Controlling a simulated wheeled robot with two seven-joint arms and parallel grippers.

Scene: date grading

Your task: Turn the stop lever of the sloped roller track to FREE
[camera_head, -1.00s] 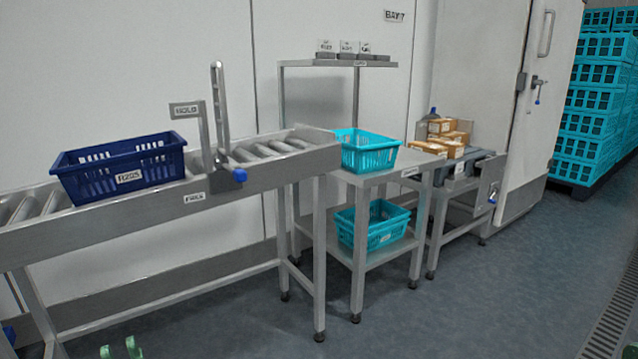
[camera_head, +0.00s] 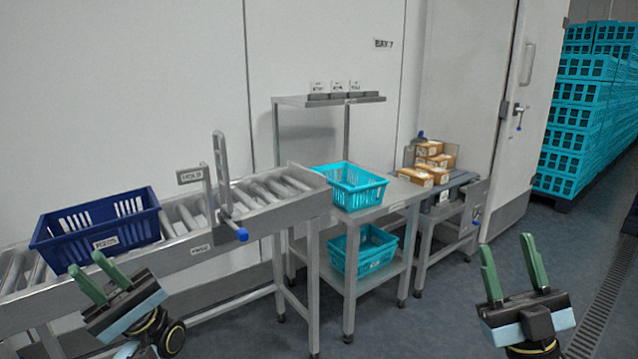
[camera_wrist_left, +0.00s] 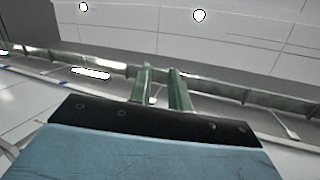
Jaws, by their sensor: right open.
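The sloped roller track (camera_head: 265,219) runs from the left edge up to the middle. Its stop lever stands on the front rail: an upright grey bar (camera_head: 221,165) with a blue knob (camera_head: 242,235) low at its right. A sign that seems to read HOLD (camera_head: 190,176) is left of the bar; a small label, apparently FREE (camera_head: 201,249), is on the rail below. I cannot tell the lever's setting. My left gripper (camera_head: 87,262) is open and empty, in front of the track, below left of the lever. My right gripper (camera_head: 507,243) is open and empty at lower right.
A navy crate (camera_head: 60,242) sits on the rollers left of the lever. Cartons (camera_head: 428,172) lie beyond. Crate stacks (camera_head: 580,130) stand far right. The floor between my grippers is clear.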

